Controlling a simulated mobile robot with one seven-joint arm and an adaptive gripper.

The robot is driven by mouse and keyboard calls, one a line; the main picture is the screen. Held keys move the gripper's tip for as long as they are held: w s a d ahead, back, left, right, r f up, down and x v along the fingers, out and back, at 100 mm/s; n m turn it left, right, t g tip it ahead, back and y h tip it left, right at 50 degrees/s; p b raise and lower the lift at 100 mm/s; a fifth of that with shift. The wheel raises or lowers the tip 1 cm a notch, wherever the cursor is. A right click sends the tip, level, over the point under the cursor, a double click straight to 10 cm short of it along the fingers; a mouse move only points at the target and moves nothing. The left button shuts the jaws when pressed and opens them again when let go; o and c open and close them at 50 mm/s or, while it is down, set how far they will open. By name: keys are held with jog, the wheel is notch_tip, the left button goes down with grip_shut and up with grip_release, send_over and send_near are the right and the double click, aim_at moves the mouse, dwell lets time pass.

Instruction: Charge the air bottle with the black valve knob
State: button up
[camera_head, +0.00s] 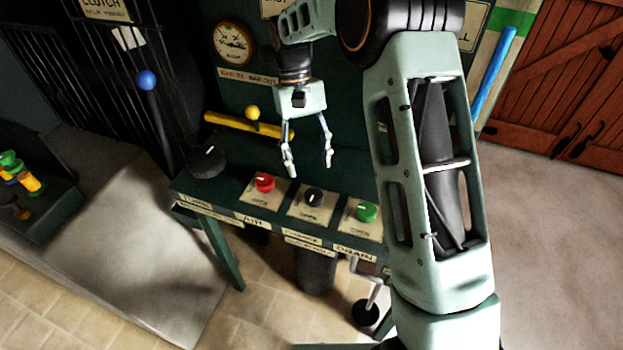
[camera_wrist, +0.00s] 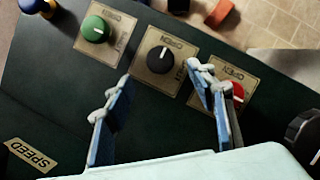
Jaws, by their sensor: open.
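The black valve knob (camera_head: 314,196) sits on a cream plate in the middle of the bench panel, between a red knob (camera_head: 264,182) and a green knob (camera_head: 366,211). My gripper (camera_head: 308,172) is open and empty, above the panel and apart from the black knob. In the wrist view the black knob (camera_wrist: 161,60) lies ahead of and between the two fingers (camera_wrist: 160,90), with its white mark visible. The green knob (camera_wrist: 95,29) is to its left, and the red knob (camera_wrist: 236,92) is partly hidden behind the right finger. The air bottle cannot be made out with certainty; a dark cylinder (camera_head: 316,272) stands under the bench.
A yellow bar lever (camera_head: 222,123) with a yellow ball lies behind my gripper. A large black knob (camera_head: 207,161) is at the panel's left end. A blue-ball lever (camera_head: 147,81) rises at the left. A round gauge (camera_head: 234,43) is on the back wall.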

jog(key=shift+v, duration=2.15)
